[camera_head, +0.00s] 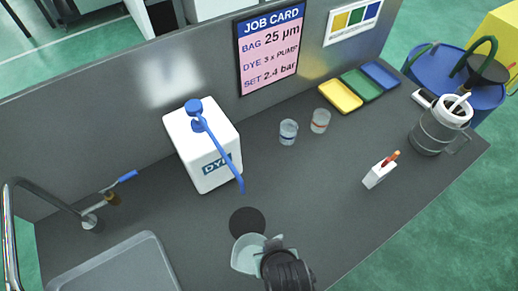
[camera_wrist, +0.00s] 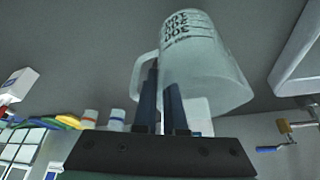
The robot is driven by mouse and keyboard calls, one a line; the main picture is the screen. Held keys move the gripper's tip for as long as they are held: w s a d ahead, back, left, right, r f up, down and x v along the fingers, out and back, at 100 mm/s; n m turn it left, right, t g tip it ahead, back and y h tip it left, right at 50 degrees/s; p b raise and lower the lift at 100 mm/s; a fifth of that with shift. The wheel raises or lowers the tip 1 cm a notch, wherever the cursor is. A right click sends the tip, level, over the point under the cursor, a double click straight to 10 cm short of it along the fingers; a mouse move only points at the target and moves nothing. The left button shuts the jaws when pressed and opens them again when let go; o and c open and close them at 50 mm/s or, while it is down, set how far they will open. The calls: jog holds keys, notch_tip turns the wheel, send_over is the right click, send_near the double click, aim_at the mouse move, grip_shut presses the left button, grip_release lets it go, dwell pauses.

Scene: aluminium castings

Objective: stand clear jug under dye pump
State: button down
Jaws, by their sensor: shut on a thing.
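The clear jug (camera_head: 247,257) is at the front of the counter, held by my gripper (camera_head: 272,246). In the wrist view the jug (camera_wrist: 205,70) shows printed numbers and a loop handle, with both fingers (camera_wrist: 161,95) shut at the handle side. Part of the jug is hidden behind my gripper. The white dye bottle (camera_head: 207,150) stands behind, with a blue pump (camera_head: 199,115) whose long spout points down toward the front. A black round pad (camera_head: 247,222) lies below the spout tip, just behind the jug. I cannot tell whether the jug touches the counter.
A metal tray (camera_head: 118,268) and tap (camera_head: 90,218) are at left. Two small cups (camera_head: 288,131) and (camera_head: 320,120), coloured trays (camera_head: 341,96), a white box with an orange-tipped item (camera_head: 379,173) and a grey pitcher (camera_head: 432,130) are at right. The counter right of the pad is clear.

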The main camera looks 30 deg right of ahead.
jog(key=w+d+f+p, duration=0.1)
jog(key=w+d, duration=0.1)
jog(key=w, duration=0.3)
jog(key=w+d+f+p, duration=0.1)
jog(key=w+f+p, duration=0.1)
jog(key=w, duration=0.3)
jog(key=shift+w+d+f, duration=0.3)
jog(key=shift+w+d, duration=0.1)
jog(key=shift+f, duration=0.15)
jog(key=c, duration=1)
grip_release()
jog(key=v, duration=1.2)
jog(key=shift+r, duration=0.2)
